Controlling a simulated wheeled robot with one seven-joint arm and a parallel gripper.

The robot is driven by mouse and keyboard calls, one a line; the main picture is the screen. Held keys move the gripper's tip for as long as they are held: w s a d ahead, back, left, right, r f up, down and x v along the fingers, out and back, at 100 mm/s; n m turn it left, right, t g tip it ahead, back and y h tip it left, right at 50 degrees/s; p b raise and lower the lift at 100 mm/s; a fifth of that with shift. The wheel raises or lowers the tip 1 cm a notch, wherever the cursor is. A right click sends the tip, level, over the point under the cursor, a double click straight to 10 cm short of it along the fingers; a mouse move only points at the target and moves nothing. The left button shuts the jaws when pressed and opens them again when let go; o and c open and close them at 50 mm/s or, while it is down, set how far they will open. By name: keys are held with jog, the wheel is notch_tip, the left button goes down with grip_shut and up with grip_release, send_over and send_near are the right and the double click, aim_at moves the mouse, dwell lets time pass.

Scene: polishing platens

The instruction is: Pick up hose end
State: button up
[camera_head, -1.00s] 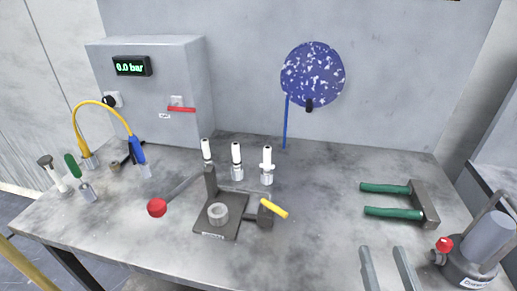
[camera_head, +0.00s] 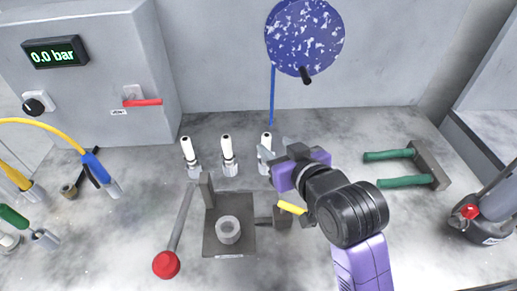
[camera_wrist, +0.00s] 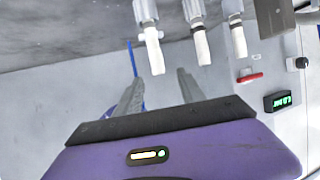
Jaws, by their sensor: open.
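The yellow hose (camera_head: 52,127) arcs at the left edge of the head view. Its blue end (camera_head: 95,168) points down toward the bench, with a pale tip. My gripper (camera_head: 276,146) is open and empty, by the rightmost of three white-tipped metal fittings (camera_head: 266,143). Its fingers (camera_wrist: 160,92) show apart in the wrist view, with that row of fittings (camera_wrist: 155,55) beyond them. No fitting is gripped. The hose end is well to the left of my gripper in the head view and does not show clearly in the wrist view.
A dark clamp block (camera_head: 228,245) with a ring and red-knobbed lever (camera_head: 167,263) stands mid-bench. A grey box (camera_head: 100,75) reads 0.0 bar. A blue speckled disc (camera_head: 305,35) is at the back wall; a green-handled tool (camera_head: 405,182) lies right. Bench space behind that tool is clear.

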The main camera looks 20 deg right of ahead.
aim_at(269, 141)
jog(key=x, duration=0.7)
jog(key=shift+w+d+f+p, duration=0.2)
jog(key=shift+f+p, duration=0.1)
jog(key=shift+f, duration=0.1)
grip_shut()
